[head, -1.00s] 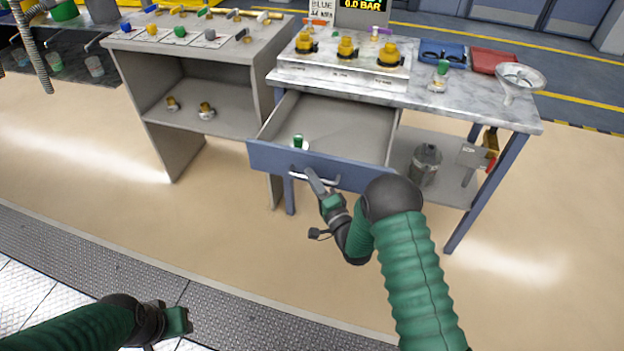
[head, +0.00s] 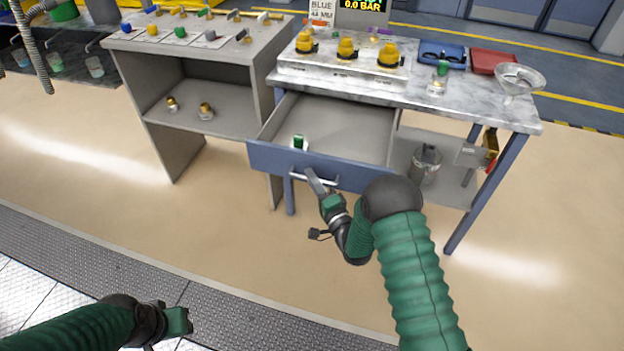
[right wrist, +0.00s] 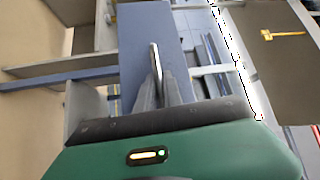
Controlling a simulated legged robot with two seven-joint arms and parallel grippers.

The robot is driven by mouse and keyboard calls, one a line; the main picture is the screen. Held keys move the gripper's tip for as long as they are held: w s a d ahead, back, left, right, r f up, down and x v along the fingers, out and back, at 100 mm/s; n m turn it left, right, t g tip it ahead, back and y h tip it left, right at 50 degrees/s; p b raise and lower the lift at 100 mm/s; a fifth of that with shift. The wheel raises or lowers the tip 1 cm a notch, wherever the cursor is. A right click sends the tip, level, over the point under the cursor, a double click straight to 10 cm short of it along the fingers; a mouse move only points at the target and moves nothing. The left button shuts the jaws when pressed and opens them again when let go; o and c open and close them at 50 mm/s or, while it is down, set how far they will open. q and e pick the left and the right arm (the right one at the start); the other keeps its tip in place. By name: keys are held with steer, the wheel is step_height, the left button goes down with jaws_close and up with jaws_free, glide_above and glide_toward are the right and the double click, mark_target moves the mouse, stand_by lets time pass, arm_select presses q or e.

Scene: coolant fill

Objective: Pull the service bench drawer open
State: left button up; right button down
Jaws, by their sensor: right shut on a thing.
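The service bench drawer (head: 268,158) has a blue front and stands pulled out from under the marble-topped service bench (head: 490,112). Its grey interior shows, with a small green-topped item (head: 298,143) inside near the front. My right gripper (head: 313,182) is shut on the silver drawer handle (head: 330,182). In the right wrist view the fingers (right wrist: 160,88) close around the handle bar (right wrist: 154,57) in front of the blue drawer front (right wrist: 185,55). My left gripper (head: 180,322) is at the lower left, away from the bench; its fingers are not clear.
A grey shelf unit (head: 160,45) with fittings stands left of the bench. On the bench top are yellow-capped fittings (head: 347,47), a blue tray (head: 430,54), a red tray (head: 494,61) and a funnel (head: 520,77). The floor before the drawer is clear.

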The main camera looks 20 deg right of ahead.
steer(key=shift+f, duration=0.2)
stand_by(0.3)
steer(key=w+d+b, duration=0.1)
steer(key=w, duration=0.1)
steer(key=w+d+b, duration=0.1)
steer(key=w+d, duration=0.1)
steer(key=w+d+b, duration=0.1)
steer(key=w+d, duration=0.1)
steer(key=w, duration=0.1)
steer(key=shift+f+b, duration=0.2)
steer(key=shift+b, duration=0.15)
steer(key=shift+w+d+r, duration=0.1)
steer(key=shift+w+d, duration=0.05)
steer(key=shift+w, duration=0.25)
steer(key=c, duration=1.9)
jaws_free()
steer(key=shift+o, duration=0.7)
steer(key=shift+r, duration=0.15)
